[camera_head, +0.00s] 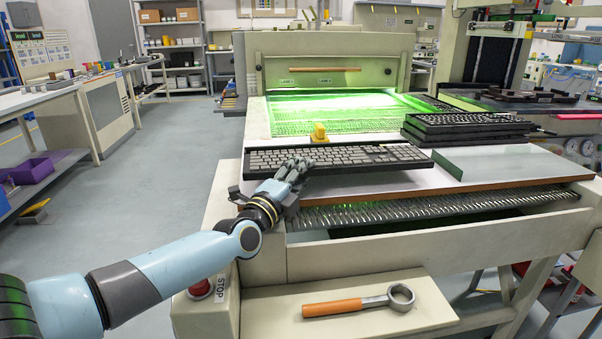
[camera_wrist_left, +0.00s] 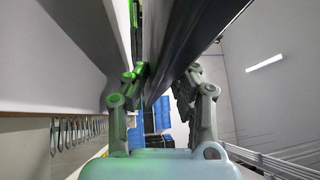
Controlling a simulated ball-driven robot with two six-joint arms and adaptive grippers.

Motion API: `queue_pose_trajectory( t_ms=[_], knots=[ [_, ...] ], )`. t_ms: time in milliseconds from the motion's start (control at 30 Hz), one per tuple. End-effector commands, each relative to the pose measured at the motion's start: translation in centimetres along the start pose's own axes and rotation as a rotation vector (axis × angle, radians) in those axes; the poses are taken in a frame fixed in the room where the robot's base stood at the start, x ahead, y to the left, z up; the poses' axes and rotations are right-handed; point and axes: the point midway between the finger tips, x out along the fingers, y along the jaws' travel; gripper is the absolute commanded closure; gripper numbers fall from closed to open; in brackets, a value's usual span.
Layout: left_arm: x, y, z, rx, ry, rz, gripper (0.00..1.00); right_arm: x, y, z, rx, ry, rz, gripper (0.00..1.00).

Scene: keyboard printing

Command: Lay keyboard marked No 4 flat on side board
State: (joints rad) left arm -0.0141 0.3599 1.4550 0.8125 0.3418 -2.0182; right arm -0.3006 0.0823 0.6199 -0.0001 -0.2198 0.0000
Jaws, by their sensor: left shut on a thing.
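A dark-framed keyboard with grey keys (camera_head: 345,157) lies across the pale printer bed in the middle of the head view. I cannot read a No 4 mark on it. My left gripper (camera_head: 297,170) is shut on its near long edge, left of its middle. In the left wrist view the keyboard's dark side (camera_wrist_left: 172,45) runs between the two fingers (camera_wrist_left: 160,95). The keyboard looks level; I cannot tell whether it touches the bed. A pale flat panel (camera_head: 515,162) lies right of it; I cannot tell whether this is the side board. My right gripper is not in view.
A stack of dark keyboards (camera_head: 465,128) stands behind right. A yellow block (camera_head: 319,132) sits just behind the held keyboard. A green-lit bed (camera_head: 340,112) lies beyond. An orange-handled ring tool (camera_head: 360,301) lies on the front shelf, near a red stop button (camera_head: 199,289).

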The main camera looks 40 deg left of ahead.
Motion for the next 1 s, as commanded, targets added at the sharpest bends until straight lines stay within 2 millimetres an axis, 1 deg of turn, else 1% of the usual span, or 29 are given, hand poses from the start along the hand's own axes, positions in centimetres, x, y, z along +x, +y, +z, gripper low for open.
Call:
queue_pose_trajectory(
  t_ms=[533,567,733,767,1000],
  knots=[
    [-0.01,0.47,-0.02,-0.001,0.0,-0.005,1.0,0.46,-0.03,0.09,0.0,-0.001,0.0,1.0],
    [-0.01,0.45,-0.02,-0.001,0.0,-0.005,0.73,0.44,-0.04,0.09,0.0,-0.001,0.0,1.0],
    [-0.05,0.51,-0.01,-0.001,0.0,-0.003,0.51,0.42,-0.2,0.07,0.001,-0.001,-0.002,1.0],
    [-0.07,0.55,-0.01,-0.001,0.0,-0.002,0.48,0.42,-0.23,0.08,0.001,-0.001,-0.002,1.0],
    [-0.22,0.89,0.0,-0.001,0.0,0.006,0.48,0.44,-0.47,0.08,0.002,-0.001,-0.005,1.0]
  ],
)
